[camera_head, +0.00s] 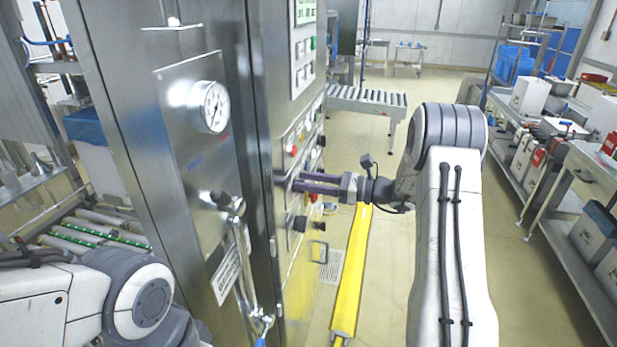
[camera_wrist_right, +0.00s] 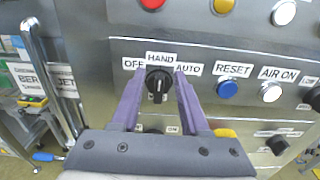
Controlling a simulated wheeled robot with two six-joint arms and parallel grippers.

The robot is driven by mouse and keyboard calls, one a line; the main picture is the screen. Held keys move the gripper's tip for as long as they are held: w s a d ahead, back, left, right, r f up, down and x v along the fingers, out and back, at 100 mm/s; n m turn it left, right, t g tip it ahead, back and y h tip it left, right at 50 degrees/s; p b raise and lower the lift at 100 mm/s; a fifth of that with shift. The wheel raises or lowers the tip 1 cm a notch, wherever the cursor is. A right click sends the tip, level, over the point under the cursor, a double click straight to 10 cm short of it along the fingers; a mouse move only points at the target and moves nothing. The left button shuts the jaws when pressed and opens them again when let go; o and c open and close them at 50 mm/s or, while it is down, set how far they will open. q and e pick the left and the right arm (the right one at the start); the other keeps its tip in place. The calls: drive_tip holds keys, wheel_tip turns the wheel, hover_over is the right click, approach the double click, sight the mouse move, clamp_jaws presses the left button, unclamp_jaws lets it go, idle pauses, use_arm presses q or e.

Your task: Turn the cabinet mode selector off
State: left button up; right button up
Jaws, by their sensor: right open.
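The mode selector (camera_wrist_right: 158,86) is a black knob on the grey cabinet panel, labelled OFF, HAND and AUTO. Its white line stands about upright, in line with the HAND label. My right gripper (camera_wrist_right: 157,78) is open, with one purple finger on each side of the knob. I cannot tell whether the fingers touch it. In the head view, my right gripper (camera_head: 296,182) reaches from the right to the front panel of the steel cabinet (camera_head: 262,120). The knob is hidden there. My left arm shows at the lower left, but its gripper is out of view.
A blue RESET button (camera_wrist_right: 228,89) and a white AIR ON button (camera_wrist_right: 270,92) sit right of the knob. A red button (camera_wrist_right: 152,3) and a yellow one (camera_wrist_right: 222,5) are above. A handle (camera_wrist_right: 48,75) stands at the left.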

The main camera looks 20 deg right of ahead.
clamp_jaws()
drive_tip(key=shift+f, duration=0.1)
drive_tip(key=shift+a+f, duration=0.1)
